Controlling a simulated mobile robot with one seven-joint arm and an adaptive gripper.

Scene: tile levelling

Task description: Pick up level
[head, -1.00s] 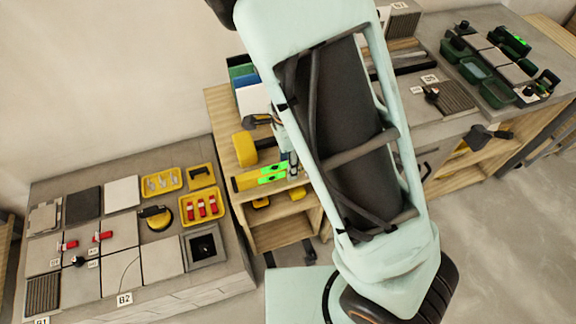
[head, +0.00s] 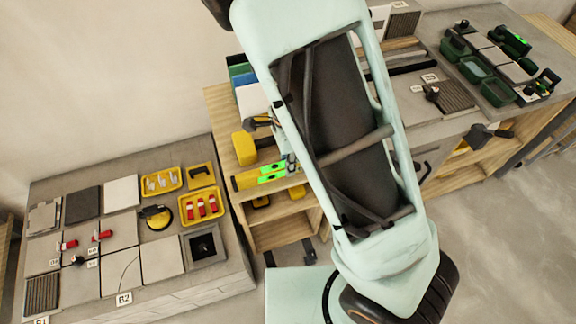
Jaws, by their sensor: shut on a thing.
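The level is a yellow bar with bright green vials (head: 246,181). It is at the top of the wooden shelf unit, left of my arm. My gripper (head: 289,165) shows only in part beside my large pale arm link, at the level's right end. It is shut on the level. My arm link hides most of the gripper and wrist. I cannot tell whether the level is clear of the shelf surface.
A yellow tool case (head: 244,148) and upright folders (head: 241,76) are close behind the level on the shelf unit (head: 278,232). A low tiled platform (head: 155,300) with trays is at left. A grey worktop (head: 411,108) is at right.

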